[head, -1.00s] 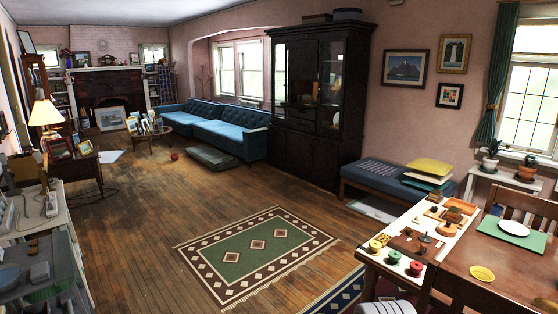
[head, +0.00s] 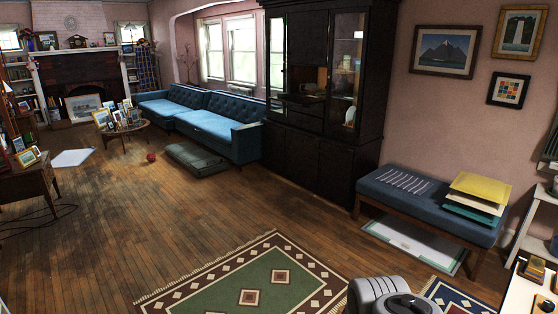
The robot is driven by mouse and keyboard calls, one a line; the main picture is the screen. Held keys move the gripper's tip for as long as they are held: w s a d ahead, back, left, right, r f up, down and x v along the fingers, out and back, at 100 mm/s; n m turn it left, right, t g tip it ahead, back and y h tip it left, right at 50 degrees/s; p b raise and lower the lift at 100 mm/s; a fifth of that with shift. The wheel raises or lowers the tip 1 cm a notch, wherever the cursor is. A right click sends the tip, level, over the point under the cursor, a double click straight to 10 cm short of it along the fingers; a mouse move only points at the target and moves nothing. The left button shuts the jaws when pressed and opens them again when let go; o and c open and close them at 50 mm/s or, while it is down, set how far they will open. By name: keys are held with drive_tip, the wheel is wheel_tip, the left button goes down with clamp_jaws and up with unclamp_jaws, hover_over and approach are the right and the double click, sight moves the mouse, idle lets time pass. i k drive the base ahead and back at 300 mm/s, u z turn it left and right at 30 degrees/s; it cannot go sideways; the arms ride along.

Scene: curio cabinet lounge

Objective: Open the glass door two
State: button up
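The tall dark cabinet (head: 322,115) stands against the pink wall, right of the blue sofa. Its right glass door (head: 345,75) looks shut, with pale pieces on shelves behind the panes. A narrow glass door (head: 277,52) shows on its left side and also looks shut. I cannot tell which of them is door two. Between them is dark wood with an open niche below. Handles are too small to make out. My gripper is not in view; only a grey part of my arm shows at the bottom edge, well away from the cabinet.
The wooden floor before the cabinet is clear, with a green patterned rug (head: 250,283) nearer me. A dark green floor cushion (head: 200,159) and a red ball (head: 151,157) lie by the sofa (head: 205,120).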

sight(367, 9)
drive_tip(key=i, duration=5.7)
